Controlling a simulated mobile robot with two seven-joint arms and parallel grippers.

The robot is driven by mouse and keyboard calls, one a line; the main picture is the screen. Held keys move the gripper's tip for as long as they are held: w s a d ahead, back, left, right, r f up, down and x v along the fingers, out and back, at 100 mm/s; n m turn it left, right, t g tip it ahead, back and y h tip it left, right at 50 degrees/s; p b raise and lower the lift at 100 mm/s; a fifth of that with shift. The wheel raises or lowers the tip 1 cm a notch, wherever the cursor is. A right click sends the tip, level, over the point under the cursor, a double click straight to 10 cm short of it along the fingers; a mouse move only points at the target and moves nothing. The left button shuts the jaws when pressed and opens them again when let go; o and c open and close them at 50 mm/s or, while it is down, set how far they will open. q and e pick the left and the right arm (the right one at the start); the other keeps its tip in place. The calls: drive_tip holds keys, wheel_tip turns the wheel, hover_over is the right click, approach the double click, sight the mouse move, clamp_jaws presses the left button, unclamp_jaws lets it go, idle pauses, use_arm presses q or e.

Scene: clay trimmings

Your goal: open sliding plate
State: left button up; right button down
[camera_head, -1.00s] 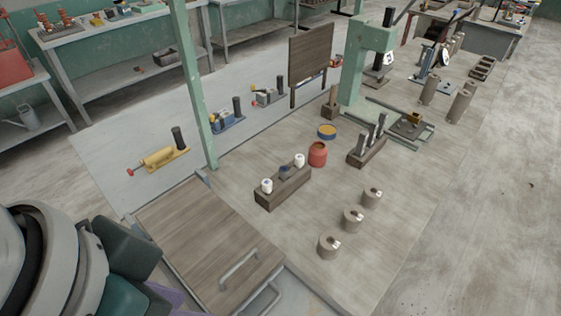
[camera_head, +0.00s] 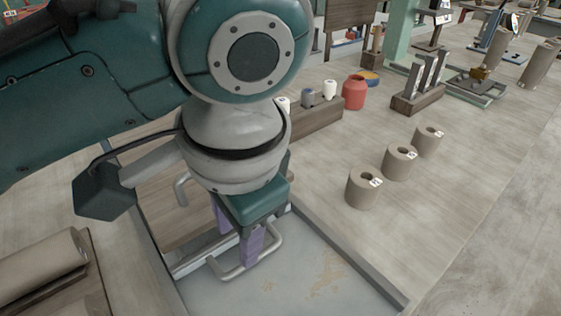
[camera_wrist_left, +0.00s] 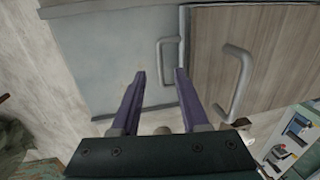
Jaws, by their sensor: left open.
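A brown wooden plate (camera_head: 160,213) with a metal bar handle (camera_head: 181,188) lies partly hidden behind my left arm. Next to it is a grey metal plate (camera_head: 300,275) with its own U-shaped handle (camera_head: 222,272). I cannot tell which of the two slides. My left gripper (camera_head: 248,258) is open, with its purple fingers pointing down at the grey plate's handle. In the left wrist view, this handle's bar (camera_wrist_left: 161,62) shows between the open fingertips (camera_wrist_left: 160,76); contact cannot be told. The wooden plate's handle (camera_wrist_left: 240,85) is to the right. My right gripper is not in view.
Several clay cylinders (camera_head: 363,188) stand on the table right of the plates. A wooden block with small jars (camera_head: 315,116), a red jar (camera_head: 355,92) and a tool block (camera_head: 417,100) are behind. Brown rolls (camera_head: 40,270) lie at lower left.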

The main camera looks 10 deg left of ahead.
sight(237, 268)
use_arm(q)
drive_tip(key=f, duration=0.3)
drive_tip(key=a+f+b, duration=0.1)
drive_tip(key=f, duration=0.2)
drive_tip(key=f+b, duration=0.1)
drive_tip(key=f, duration=0.1)
drive_tip(key=shift+w+a+f, duration=0.2)
drive_tip(key=shift+w+f, duration=0.2)
clamp_jaws()
idle(0.9)
